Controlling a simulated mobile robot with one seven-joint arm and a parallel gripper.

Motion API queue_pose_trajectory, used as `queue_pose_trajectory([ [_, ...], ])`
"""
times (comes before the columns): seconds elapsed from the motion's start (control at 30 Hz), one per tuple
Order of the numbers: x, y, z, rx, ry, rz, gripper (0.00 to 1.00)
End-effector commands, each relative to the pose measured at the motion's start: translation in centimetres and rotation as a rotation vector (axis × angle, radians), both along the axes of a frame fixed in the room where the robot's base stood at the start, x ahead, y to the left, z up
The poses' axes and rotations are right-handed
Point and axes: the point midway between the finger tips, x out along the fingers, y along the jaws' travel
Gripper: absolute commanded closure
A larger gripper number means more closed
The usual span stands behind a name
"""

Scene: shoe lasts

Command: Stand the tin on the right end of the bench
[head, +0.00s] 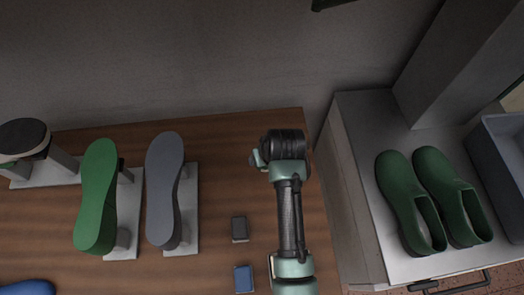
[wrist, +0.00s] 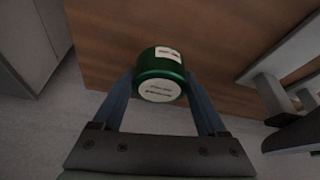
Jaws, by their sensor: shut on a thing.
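The green tin (wrist: 160,64) with white labels sits between the two fingers of my gripper (wrist: 160,80) in the wrist view. The fingers are shut on its sides, and its labelled round end faces the camera. In the head view my gripper (head: 284,146) is over the back right part of the brown wooden bench (head: 220,148), close to the right edge. My arm hides the tin there. I cannot tell whether the tin touches the bench top.
A green last (head: 98,195) and a grey last (head: 164,190) stand on the left. A dark block (head: 239,229) and a blue block (head: 244,279) lie left of my arm. Green clogs (head: 408,200) stand on a pale cabinet (head: 365,140) across a gap on the right.

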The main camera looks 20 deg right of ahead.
Motion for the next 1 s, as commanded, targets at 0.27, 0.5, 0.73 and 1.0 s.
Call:
queue_pose_trajectory([
  [0.27,0.0,0.0,-3.3,0.0,0.0,0.001,0.86],
  [0.5,0.0,0.0,-6.5,-0.001,0.0,-0.001,0.86],
  [0.73,0.0,0.0,-6.8,-0.001,-0.003,0.0,0.86],
  [1.0,0.0,0.0,-7.1,-0.001,-0.001,0.0,0.11],
])
